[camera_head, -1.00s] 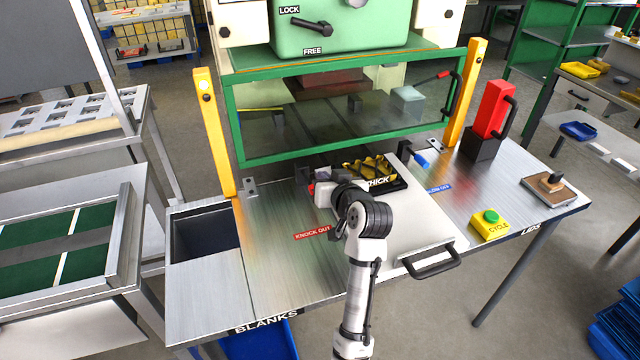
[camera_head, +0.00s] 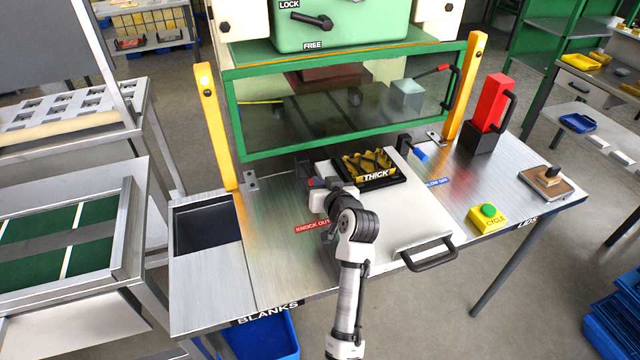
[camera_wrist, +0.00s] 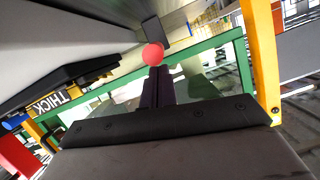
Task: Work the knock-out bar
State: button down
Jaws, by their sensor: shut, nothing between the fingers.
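The knock-out bar's red ball knob (camera_wrist: 153,54) shows in the wrist view just beyond my fingertips, with a dark block behind it. In the head view a small red spot (camera_head: 317,183) shows beside my gripper, left of the white sliding plate; most of the bar is hidden. My gripper (camera_wrist: 157,72) is shut and empty, its dark fingers pointing at the knob. I cannot tell if they touch it. The red KNOCK OUT label (camera_head: 311,226) lies on the bench just left of my arm.
A black tray marked THICK (camera_head: 376,178) sits on the white plate (camera_head: 408,222), close right of my gripper. The green-framed guard (camera_head: 350,148) stands behind. A yellow CYCLE button box (camera_head: 488,219) is at right. Bare bench lies left of my arm.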

jog(key=shift+s+f+t+b, duration=0.15)
jog(key=shift+f+t+b, duration=0.55)
jog(key=shift+b, duration=1.2)
jog(key=shift+f, duration=0.15)
jog(key=shift+r, duration=0.2)
